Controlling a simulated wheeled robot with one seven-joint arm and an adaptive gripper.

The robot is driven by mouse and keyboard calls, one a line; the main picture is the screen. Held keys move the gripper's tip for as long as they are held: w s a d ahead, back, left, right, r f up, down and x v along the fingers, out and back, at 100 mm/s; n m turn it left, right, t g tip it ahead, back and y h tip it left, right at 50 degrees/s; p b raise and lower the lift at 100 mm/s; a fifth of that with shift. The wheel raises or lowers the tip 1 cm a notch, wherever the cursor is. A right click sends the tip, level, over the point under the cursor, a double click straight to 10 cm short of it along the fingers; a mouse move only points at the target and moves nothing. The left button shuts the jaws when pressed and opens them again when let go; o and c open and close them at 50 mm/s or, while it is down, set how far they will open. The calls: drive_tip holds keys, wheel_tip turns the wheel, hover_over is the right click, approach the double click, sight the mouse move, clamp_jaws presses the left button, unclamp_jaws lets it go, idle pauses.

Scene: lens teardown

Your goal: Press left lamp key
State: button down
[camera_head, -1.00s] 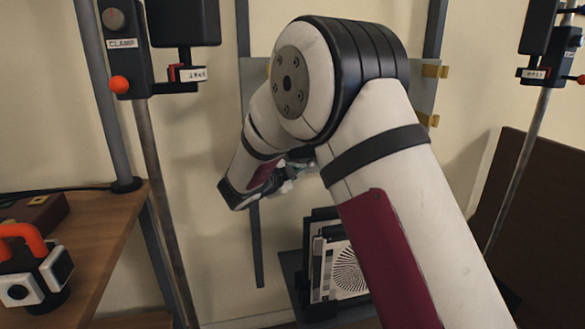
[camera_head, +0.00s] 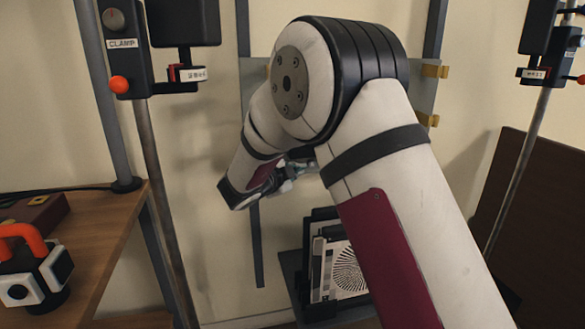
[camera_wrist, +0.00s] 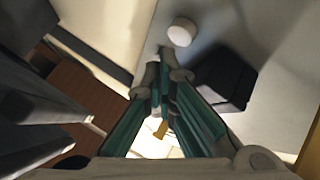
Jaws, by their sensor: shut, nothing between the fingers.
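On the left stand in the head view, a small red block with a white label (camera_head: 190,74) sits under a black lamp box (camera_head: 184,22). It looks like the left lamp key; its label is too small to read. My gripper (camera_head: 297,170) is in the middle of the head view, to the right of and lower than that block and well apart from it, partly hidden by my arm. In the wrist view my gripper (camera_wrist: 161,72) has its fingertips close together, shut and empty. A white round knob (camera_wrist: 182,32) and a dark block (camera_wrist: 222,78) lie beyond the fingertips there.
An orange knob (camera_head: 119,85) sits below the CLAMP label. A second stand with a labelled block (camera_head: 535,73) is at the right. A wooden bench (camera_head: 100,250) at left holds an orange-handled device (camera_head: 35,277). A striped round chart (camera_head: 350,272) stands low behind my arm.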

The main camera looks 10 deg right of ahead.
drive_tip(key=shift+w, duration=0.15)
drive_tip(key=shift+w, duration=0.3)
drive_tip(key=shift+w+p, duration=0.4)
idle(0.7)
drive_tip(key=shift+s, duration=0.9)
drive_tip(key=s, duration=0.6)
drive_tip(key=shift+b, duration=0.45)
